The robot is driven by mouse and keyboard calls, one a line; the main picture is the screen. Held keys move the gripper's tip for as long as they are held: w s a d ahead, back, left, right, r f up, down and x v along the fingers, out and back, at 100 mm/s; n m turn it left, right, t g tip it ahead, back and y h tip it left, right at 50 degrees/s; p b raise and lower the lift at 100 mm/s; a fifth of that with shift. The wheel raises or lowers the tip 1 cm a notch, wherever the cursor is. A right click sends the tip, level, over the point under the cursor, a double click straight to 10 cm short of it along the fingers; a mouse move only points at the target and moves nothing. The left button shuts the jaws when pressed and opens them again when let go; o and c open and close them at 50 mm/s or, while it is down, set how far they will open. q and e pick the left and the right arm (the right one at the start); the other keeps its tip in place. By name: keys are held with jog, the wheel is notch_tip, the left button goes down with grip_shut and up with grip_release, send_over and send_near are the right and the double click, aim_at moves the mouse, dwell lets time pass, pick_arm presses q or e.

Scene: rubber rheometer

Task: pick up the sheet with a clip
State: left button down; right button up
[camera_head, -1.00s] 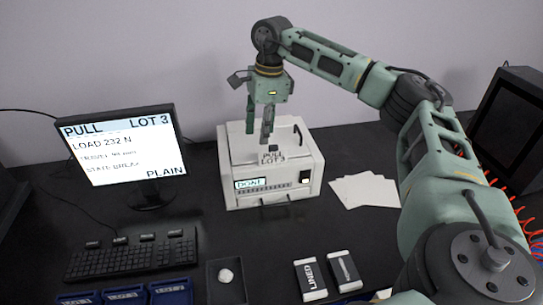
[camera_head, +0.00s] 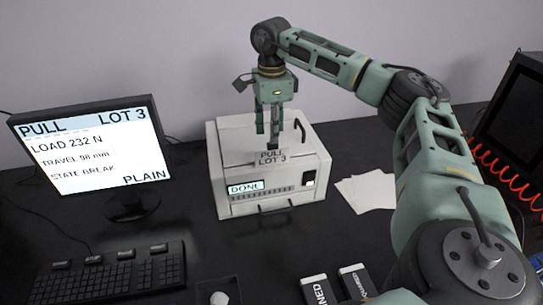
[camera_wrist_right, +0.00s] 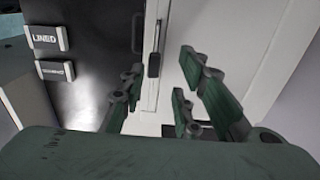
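Contact with the machine cannot be told. My left gripper is not in view.
A monitor (camera_head: 92,150) reading PULL LOT 3, STATE BREAK stands at left, with a keyboard (camera_head: 105,277) before it. Small boxes (camera_head: 318,290) lie at the front; a LINED box (camera_wrist_right: 45,37) shows in the wrist view. A dark cabinet (camera_head: 512,115) stands at right.

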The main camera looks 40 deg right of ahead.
aim_at(273, 150)
jog(key=shift+s+a+f, duration=0.1)
jog(key=shift+s+f, duration=0.15)
jog(key=shift+f, duration=0.05)
jog(key=f, duration=0.1)
jog(key=f+p, duration=0.1)
jog(key=f, duration=0.1)
jog(key=f+p, duration=0.1)
jog(key=shift+s+a+f, duration=0.15)
jog(key=shift+s+f, duration=0.1)
jog(key=shift+f, duration=0.35)
jog(key=shift+c, duration=0.6)
jog(key=shift+c, duration=0.9)
grip_shut()
